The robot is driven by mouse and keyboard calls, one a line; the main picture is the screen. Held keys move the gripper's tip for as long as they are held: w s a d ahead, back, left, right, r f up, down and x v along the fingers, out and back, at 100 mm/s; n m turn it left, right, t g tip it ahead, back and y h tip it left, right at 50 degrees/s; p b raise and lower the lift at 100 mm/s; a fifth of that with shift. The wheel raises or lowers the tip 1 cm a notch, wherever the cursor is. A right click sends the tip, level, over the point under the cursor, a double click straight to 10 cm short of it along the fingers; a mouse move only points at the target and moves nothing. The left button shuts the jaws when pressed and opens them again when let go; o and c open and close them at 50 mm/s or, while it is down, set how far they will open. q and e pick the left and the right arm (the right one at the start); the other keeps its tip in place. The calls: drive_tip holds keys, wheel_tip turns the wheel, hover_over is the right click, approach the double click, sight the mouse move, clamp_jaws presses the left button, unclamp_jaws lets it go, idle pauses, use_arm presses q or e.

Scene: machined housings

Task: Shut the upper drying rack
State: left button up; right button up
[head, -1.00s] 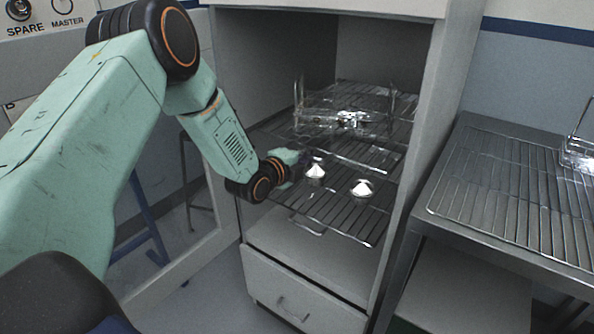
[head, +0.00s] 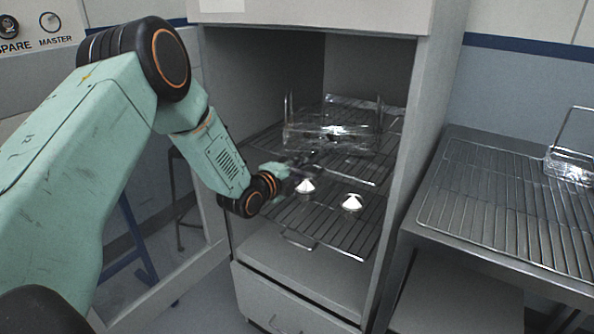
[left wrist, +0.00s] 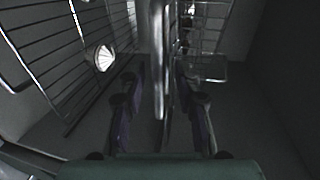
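The upper drying rack (head: 360,174) is a wire shelf inside the open cabinet, set back from the front edge of the lower rack. It bears a shiny, clear-looking item (head: 335,138). My left gripper (head: 309,160) reaches into the cabinet at the upper rack's front, above the lower rack. In the left wrist view its two fingers (left wrist: 160,108) are apart, with a bright metal bar (left wrist: 159,60) between them. I cannot tell whether they touch it. My right gripper is not in view.
The lower wire rack (head: 318,228) sticks out further and carries two shiny cone-topped parts (head: 305,187) (head: 351,203) just below my gripper. The cabinet's right side wall (head: 412,150) is close by. A steel table with a wire rack (head: 490,195) stands to the right.

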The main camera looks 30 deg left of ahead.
use_arm(q)
drive_tip(key=v, duration=1.2)
drive_tip(key=shift+a, duration=0.1)
idle(0.4)
